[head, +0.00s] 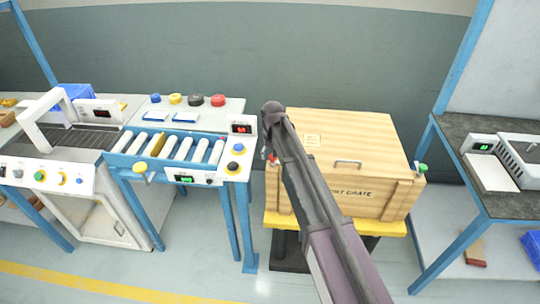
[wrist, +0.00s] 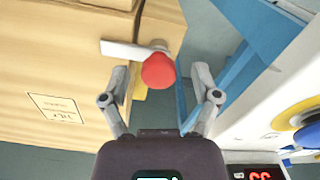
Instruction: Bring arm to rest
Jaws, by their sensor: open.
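In the wrist view my gripper (wrist: 160,72) is open, with one finger on each side of a red knob (wrist: 158,71). Nothing is shut in it; I cannot tell how far the knob lies beyond the fingertips. In the head view my arm reaches up from the bottom, and its far end is by the left edge of a wooden crate (head: 360,140). The fingers are hard to make out there. The red knob (head: 273,159) shows small at the crate's left side.
The crate rests on a yellow-topped stand (head: 392,227), with a green knob (head: 421,168) at its right. A blue-framed roller bench (head: 118,158) stands close on the left. A dark bench (head: 515,207) with a machine is on the right. Narrow gaps separate them.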

